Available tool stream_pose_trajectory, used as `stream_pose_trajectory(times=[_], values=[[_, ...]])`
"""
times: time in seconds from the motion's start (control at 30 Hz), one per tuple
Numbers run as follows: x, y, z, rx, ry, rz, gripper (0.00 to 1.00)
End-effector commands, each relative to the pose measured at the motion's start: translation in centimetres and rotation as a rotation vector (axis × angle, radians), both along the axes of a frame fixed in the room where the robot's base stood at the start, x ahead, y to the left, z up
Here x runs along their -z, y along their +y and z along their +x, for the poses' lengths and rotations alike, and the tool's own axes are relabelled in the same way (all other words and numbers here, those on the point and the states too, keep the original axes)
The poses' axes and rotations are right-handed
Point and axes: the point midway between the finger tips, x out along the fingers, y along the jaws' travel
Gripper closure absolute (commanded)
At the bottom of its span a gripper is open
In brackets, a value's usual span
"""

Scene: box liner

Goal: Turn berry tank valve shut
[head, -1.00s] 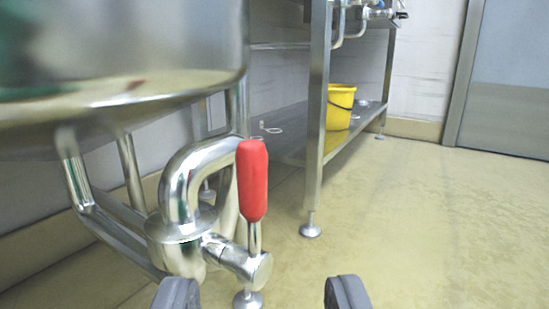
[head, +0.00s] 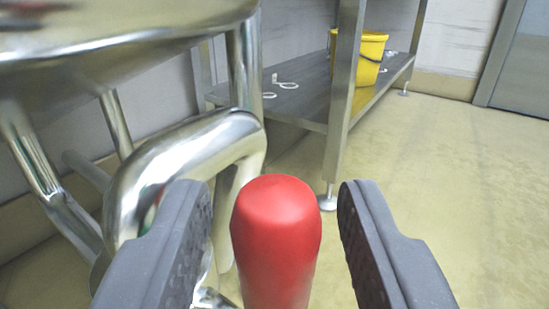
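The valve's red handle (head: 275,240) stands upright in the lower middle of the head view, large and close. My gripper (head: 275,215) is open, with one dark finger on each side of the handle. A gap shows between the handle and each finger, wider on the right. The steel tank (head: 130,50) fills the upper left, and its curved outlet pipe (head: 165,165) bends down behind the left finger. The valve body is mostly hidden below the handle and behind the left finger.
Steel tank legs (head: 45,175) stand at the left. A steel table (head: 345,95) with a low shelf is behind, with a yellow bucket (head: 368,58) on the shelf. The floor (head: 450,170) at the right is clear. A grey door (head: 520,65) is at the far right.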

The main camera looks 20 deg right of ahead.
Motion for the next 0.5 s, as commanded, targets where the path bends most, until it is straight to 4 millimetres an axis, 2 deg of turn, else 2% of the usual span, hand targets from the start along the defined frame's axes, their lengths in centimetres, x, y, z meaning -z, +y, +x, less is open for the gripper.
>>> stream_pose_trajectory(times=[0.37, 0.43, 0.5], values=[[-0.07, -0.19, 0.61, -0.001, 0.000, 0.000, 0.61], [-0.07, -0.19, 0.61, -0.001, 0.000, 0.000, 0.75], [-0.07, -0.19, 0.61, -0.001, -0.001, 0.000, 0.94]])
